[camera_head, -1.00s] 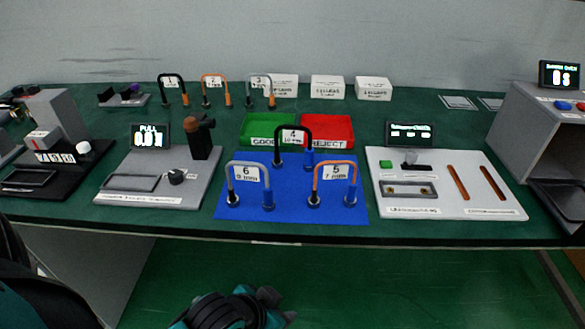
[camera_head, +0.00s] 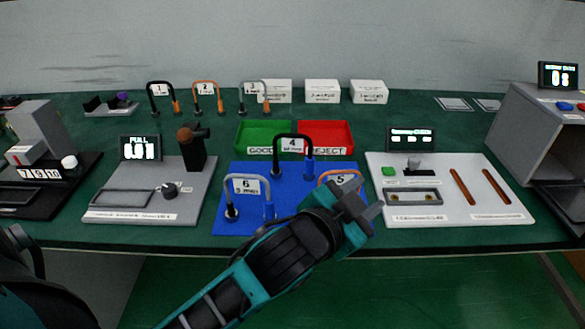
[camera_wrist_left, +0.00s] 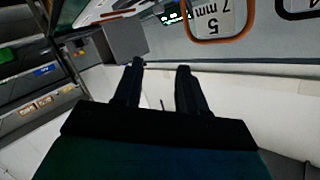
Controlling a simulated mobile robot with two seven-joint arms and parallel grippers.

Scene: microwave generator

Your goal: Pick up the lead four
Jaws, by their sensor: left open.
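Lead four (camera_head: 292,137) is a black arch with a white label "4" and one blue end. It stands upright at the back middle of the blue mat (camera_head: 225,205). My left gripper (camera_head: 366,208) is over the mat's front right corner, in front of and to the right of lead four and apart from it. It hides much of orange lead five (camera_head: 340,174). In the left wrist view my gripper (camera_wrist_left: 160,68) is open with nothing between the fingers. Lead five's label (camera_wrist_left: 212,20) shows at the top there, with part of another label at the top right corner.
Grey lead six (camera_head: 243,180) stands at the mat's front left. Green (camera_head: 262,135) and red (camera_head: 330,132) trays lie behind lead four. A white test board (camera_head: 450,205) is to the right, a grey pull tester (camera_head: 130,205) to the left.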

